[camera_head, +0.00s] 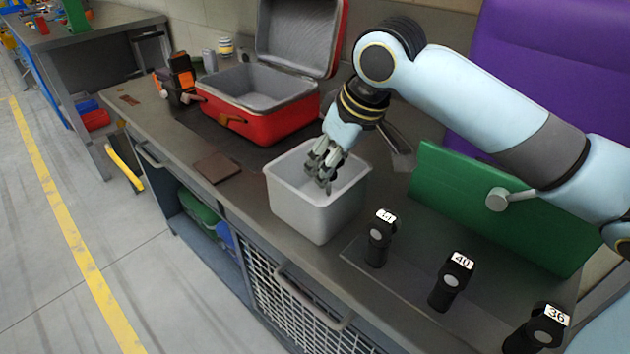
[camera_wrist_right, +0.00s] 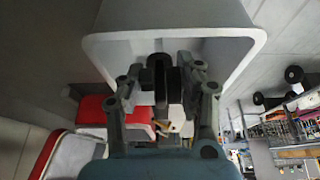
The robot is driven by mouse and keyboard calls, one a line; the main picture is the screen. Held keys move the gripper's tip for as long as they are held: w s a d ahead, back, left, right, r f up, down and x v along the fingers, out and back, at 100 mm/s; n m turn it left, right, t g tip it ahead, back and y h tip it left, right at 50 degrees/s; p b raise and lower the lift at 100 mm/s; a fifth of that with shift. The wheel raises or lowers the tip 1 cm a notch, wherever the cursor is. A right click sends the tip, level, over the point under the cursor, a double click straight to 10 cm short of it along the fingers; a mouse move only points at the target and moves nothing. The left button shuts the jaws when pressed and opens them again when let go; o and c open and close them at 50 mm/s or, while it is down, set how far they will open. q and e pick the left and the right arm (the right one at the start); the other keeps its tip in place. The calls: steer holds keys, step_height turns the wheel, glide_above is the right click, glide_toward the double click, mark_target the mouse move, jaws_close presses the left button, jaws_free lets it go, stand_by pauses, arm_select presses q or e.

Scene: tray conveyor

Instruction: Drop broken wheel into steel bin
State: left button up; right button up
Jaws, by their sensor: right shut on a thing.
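The steel bin (camera_head: 315,212) is a light grey, open-topped box on the workbench, near the middle of the head view. My right gripper (camera_head: 325,175) points down into the bin's mouth, with its fingertips below the rim. In the right wrist view, the bin's rim (camera_wrist_right: 255,50) frames the fingers. My right gripper (camera_wrist_right: 165,80) is shut there on a small dark piece (camera_wrist_right: 158,70), which looks like the broken wheel. The fingers hide most of it, and it cannot be made out in the head view. My left gripper is not in view.
An open red case (camera_head: 250,128) stands left of the bin, beside an orange and black device (camera_head: 178,78). Black numbered holders (camera_head: 452,282) line the bench's front right. A green panel (camera_head: 490,210) stands behind them. A brown plate (camera_head: 217,167) lies flat.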

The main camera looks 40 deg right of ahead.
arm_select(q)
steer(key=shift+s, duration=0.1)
arm_select(e)
steer(key=shift+r, duration=0.1)
steer(key=o, duration=1.2)
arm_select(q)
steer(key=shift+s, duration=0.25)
arm_select(e)
steer(key=shift+o, duration=0.2)
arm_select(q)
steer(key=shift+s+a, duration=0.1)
arm_select(e)
step_height(320, 180, up, 10)
steer(key=shift+f, duration=0.1)
